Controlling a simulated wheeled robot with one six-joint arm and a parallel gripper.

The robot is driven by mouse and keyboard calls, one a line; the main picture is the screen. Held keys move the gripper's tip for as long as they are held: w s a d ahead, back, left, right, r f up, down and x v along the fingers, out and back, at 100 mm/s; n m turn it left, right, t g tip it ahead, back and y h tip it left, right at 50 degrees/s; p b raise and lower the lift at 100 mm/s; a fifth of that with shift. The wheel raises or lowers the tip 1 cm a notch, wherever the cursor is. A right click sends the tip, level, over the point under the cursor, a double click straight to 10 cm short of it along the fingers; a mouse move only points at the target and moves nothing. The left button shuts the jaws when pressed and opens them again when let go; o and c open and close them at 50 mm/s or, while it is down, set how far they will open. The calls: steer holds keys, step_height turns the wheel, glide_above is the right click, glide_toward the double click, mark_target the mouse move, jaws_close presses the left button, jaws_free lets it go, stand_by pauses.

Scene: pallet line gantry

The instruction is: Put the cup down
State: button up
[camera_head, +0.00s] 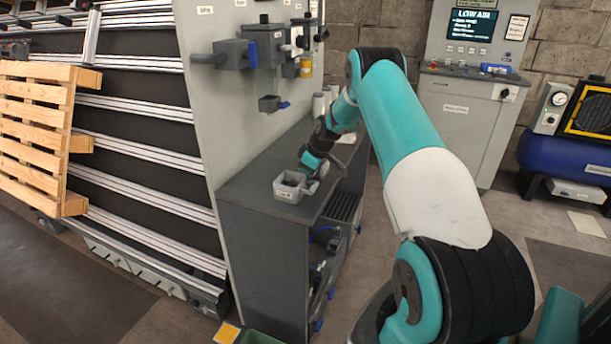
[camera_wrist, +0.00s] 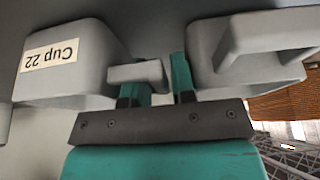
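A grey, open-topped cup (camera_head: 291,193) is at the near end of the dark bench top, and I cannot tell whether it rests there. In the wrist view the grey cup (camera_wrist: 85,85) fills the upper left and carries a pale label reading "Cup 22". Its handle (camera_wrist: 125,74) reaches right to my gripper. My gripper (camera_head: 308,176) is beside the cup in the head view. In the wrist view its two teal fingers (camera_wrist: 160,88) stand one on each side of the handle's end bar, with little gap visible. The fingertips are partly hidden.
Another grey handled piece (camera_wrist: 225,60) is close right of the fingers. The bench top (camera_head: 262,168) has free room behind the cup; pale cylinders (camera_head: 319,105) stand at its far end. A grey panel (camera_head: 215,100) with boxes rises along its left. A wooden pallet (camera_head: 35,130) is far left.

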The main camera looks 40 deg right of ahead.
steer(key=b+v, duration=0.1)
steer(key=v, duration=1)
steer(key=s+a+r+y, duration=0.1)
steer(key=a+r, duration=0.2)
steer(key=a, duration=0.6)
steer(key=s+a+r+n+g, duration=0.1)
steer(key=a+r, duration=0.3)
steer(key=a, duration=0.4)
steer(key=s+a+r+y, duration=0.1)
steer(key=s+a+r, duration=0.15)
steer(key=a, duration=0.65)
steer(key=s+a+r+n+g, duration=0.15)
steer(key=s+a+r, duration=0.25)
steer(key=s+a, duration=1.25)
steer(key=s+a+g, duration=0.1)
steer(key=s+a, duration=0.2)
steer(key=s, duration=0.7)
steer(key=shift+s+f+y, duration=0.3)
steer(key=shift+a+g, duration=0.15)
steer(key=shift+g, duration=0.1)
